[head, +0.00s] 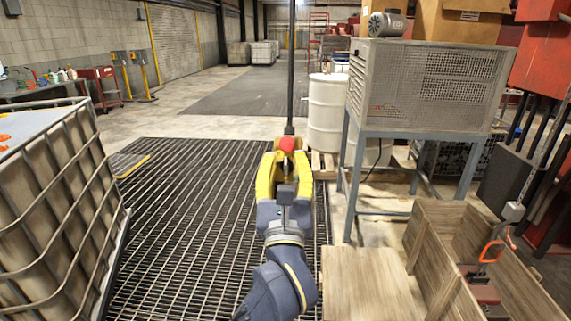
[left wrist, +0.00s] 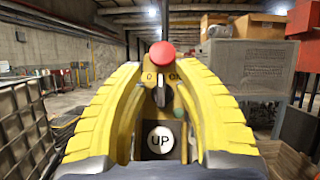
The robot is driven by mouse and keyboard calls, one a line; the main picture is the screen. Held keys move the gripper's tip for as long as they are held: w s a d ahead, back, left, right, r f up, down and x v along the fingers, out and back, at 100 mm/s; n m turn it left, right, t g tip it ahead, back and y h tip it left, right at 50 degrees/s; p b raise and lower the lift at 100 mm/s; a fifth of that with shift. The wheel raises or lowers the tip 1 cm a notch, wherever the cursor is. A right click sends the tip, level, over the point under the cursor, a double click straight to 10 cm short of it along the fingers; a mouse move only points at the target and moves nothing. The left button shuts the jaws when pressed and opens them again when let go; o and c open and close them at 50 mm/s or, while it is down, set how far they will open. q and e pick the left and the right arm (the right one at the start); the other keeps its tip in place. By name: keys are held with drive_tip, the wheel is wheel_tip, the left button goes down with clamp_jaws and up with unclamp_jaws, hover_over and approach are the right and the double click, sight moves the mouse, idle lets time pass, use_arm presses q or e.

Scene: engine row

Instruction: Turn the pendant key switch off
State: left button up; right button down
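The pendant (left wrist: 178,100) is a yellow-brown control box with a red round button (left wrist: 161,55) on top. It hangs on a dark pole, and its red button also shows in the head view (head: 289,143). Below the button is the key switch (left wrist: 160,90), between an "O" mark on the left and an "ON" mark on the right. Its key looks roughly upright. Below it is a white "UP" button (left wrist: 160,140). My left gripper (head: 286,160) is open, its yellow fingers on either side of the key, with gaps visible. Contact cannot be told. My right gripper is out of view.
A caged tank (head: 60,190) stands at the left. A grey machine on a stand (head: 425,85) and a white drum (head: 326,112) stand at the right. A wooden crate (head: 425,245) is at lower right. Grating (head: 190,190) covers the floor.

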use_arm(q)
drive_tip(key=v, duration=1.2)
drive_tip(key=shift+r, duration=0.15)
